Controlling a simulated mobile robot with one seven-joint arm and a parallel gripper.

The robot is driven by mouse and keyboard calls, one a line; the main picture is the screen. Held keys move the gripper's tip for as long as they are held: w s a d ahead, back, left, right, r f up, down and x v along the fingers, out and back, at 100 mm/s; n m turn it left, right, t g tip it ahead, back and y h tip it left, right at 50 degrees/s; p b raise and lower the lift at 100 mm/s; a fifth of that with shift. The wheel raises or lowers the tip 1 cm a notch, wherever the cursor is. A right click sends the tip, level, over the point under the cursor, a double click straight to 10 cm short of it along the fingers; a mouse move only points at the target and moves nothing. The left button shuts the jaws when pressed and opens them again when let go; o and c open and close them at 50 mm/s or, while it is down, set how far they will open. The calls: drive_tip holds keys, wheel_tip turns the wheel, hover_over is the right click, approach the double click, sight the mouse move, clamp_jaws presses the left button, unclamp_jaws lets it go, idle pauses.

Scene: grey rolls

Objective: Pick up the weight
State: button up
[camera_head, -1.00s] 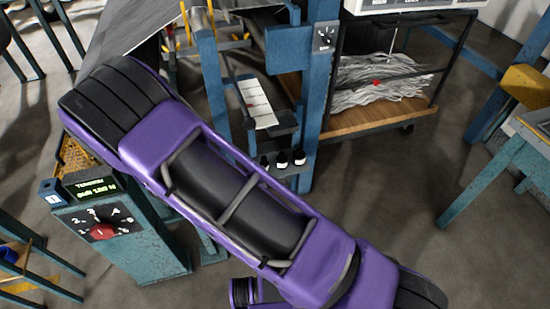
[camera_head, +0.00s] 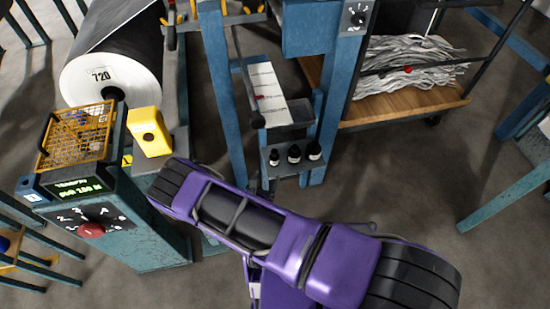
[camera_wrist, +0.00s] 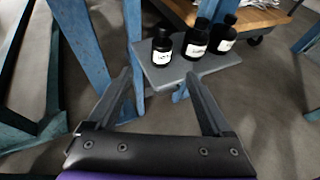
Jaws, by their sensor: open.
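I cannot pick out a thing that is clearly the weight. Three small black bottles with white labels stand upright on a small grey shelf (camera_head: 288,170) on the blue frame: the left bottle (camera_head: 274,158), the middle bottle (camera_head: 294,155) and the right bottle (camera_head: 315,151). In the wrist view, the left bottle (camera_wrist: 162,46), middle bottle (camera_wrist: 197,38) and right bottle (camera_wrist: 225,36) show beyond my gripper (camera_wrist: 158,78). My gripper is open and empty, its fingers pointing toward the grey shelf's edge (camera_wrist: 163,78). In the head view, my purple arm hides most of my gripper.
A control stand (camera_head: 130,215) with a red knob (camera_head: 90,230) and a wire basket (camera_head: 75,135) is at left. A yellow block (camera_head: 151,132) sits beside it, near a large roll (camera_head: 105,65). A cart (camera_head: 400,112) holds grey strands. Floor at right (camera_head: 410,190) is clear.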

sight(273, 161)
drive_tip(key=b+x, duration=0.1)
drive_tip(key=x, duration=0.6)
drive_tip(key=shift+r+b+x, duration=0.15)
drive_tip(key=shift+b+x, duration=0.15)
drive_tip(key=shift+x, duration=1.05)
drive_tip(key=shift+r+b+x, duration=0.2)
drive_tip(key=shift+b+x, duration=0.1)
drive_tip(key=shift+x, duration=1.05)
drive_tip(key=shift+w+d, duration=0.1)
drive_tip(key=shift+c, duration=0.2)
clamp_jaws()
